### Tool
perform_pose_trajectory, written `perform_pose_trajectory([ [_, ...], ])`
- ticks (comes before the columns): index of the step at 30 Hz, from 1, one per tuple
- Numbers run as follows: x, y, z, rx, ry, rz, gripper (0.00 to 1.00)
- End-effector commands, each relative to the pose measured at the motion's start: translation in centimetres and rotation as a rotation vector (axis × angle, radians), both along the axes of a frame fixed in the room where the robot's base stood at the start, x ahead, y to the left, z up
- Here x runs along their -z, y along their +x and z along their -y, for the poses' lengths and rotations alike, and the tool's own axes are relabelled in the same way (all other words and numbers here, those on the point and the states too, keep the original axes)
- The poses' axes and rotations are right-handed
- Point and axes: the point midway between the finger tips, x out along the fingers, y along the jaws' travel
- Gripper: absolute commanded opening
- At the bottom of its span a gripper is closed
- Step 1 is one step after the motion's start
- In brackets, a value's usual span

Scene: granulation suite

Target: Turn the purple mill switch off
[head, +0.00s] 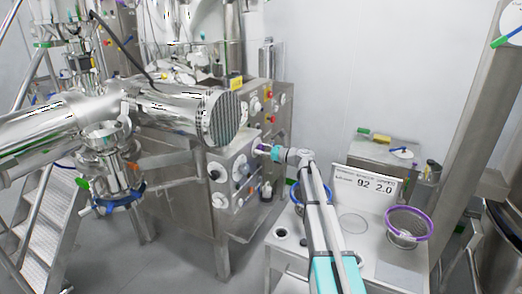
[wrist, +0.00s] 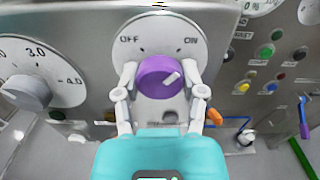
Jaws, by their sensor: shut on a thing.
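The purple mill switch (wrist: 157,76) is a round knob on a pale dial plate on the steel panel, with OFF printed at upper left and ON at upper right. Its white pointer mark sits right of the knob's middle and slants up to the right, toward ON. My gripper (wrist: 160,82) is shut on the knob, with one pale finger against its left side and one against its right. In the head view my gripper (head: 266,149) reaches the right-hand face of the steel cabinet, and only a little purple shows there.
A dial knob (wrist: 26,92) with a numbered scale is left of the switch. Coloured buttons (wrist: 264,52) are to its right. In the head view a table (head: 283,252) with a display sign (head: 366,184) and a purple-rimmed sieve (head: 407,225) stands beside my arm.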

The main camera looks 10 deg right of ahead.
Motion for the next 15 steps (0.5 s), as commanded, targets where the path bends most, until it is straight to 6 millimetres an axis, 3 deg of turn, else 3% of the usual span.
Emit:
perform_pose_trajectory([
  [15,-0.07,0.10,-0.02,-0.001,-0.238,0.315,0.05],
])
